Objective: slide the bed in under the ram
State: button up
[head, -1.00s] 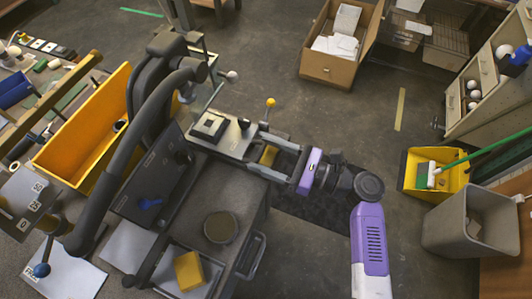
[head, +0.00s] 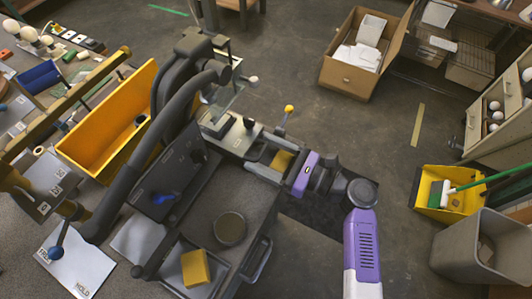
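The bed (head: 232,138) is a light grey plate carrying a dark square fixture and a black knob. It sits at the foot of the dark press (head: 187,75), with its far left end close beside the press's curved arm. The ram itself is hidden behind that arm from this angle. My gripper (head: 257,154) comes in from the right with its two fingers apart. The fingertips are at the bed's right edge and look to be touching it. A yellow piece (head: 283,160) shows between the fingers; I see no grip on it.
A yellow-balled lever (head: 289,108) stands just behind my gripper. A round dark dish (head: 230,228) and a yellow block in a tray (head: 196,268) lie in front. A yellow bin (head: 105,125) stands left of the press.

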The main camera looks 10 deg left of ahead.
jog(key=v, duration=0.7)
jog(key=shift+s+d+b, duration=0.15)
jog(key=shift+d+b, duration=0.2)
jog(key=shift+d, duration=0.1)
